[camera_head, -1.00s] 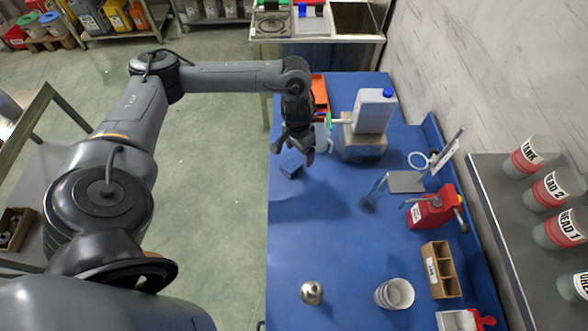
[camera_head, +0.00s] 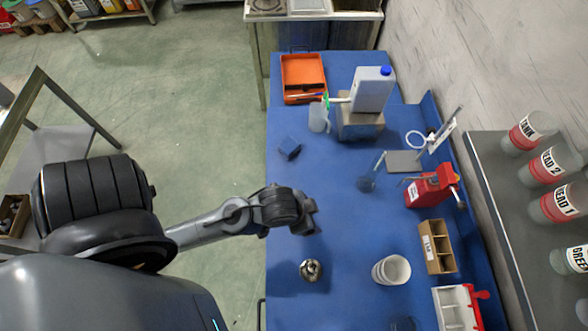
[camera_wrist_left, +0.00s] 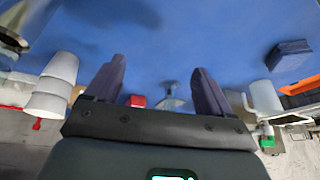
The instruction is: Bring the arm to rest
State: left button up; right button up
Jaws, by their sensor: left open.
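My left arm reaches in from the left in the head view, folded low, with its gripper (camera_head: 312,216) above the left part of the blue table (camera_head: 335,190). The gripper holds nothing. In the left wrist view its two dark fingers (camera_wrist_left: 157,85) stand wide apart with only table and distant items between them. A shiny metal knob-like object (camera_head: 311,270) stands on the table just below the gripper in the head view, apart from it. My right gripper is not in view.
An orange tray (camera_head: 303,78), a white jug with blue cap (camera_head: 371,90), a clear pitcher (camera_head: 318,118) and a small dark-blue block (camera_head: 290,148) stand farther back. White cups (camera_head: 391,269), a cardboard divider box (camera_head: 438,246) and a red device (camera_head: 432,185) are to the right.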

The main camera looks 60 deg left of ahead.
pick_arm(q)
jog(key=s, duration=0.1)
jog(key=s+a, duration=0.1)
jog(key=s+g, duration=0.1)
jog(key=shift+s+a+f, duration=0.1)
jog(key=shift+a+f, duration=0.2)
jog(key=shift+a, duration=0.1)
jog(key=shift+r, duration=0.1)
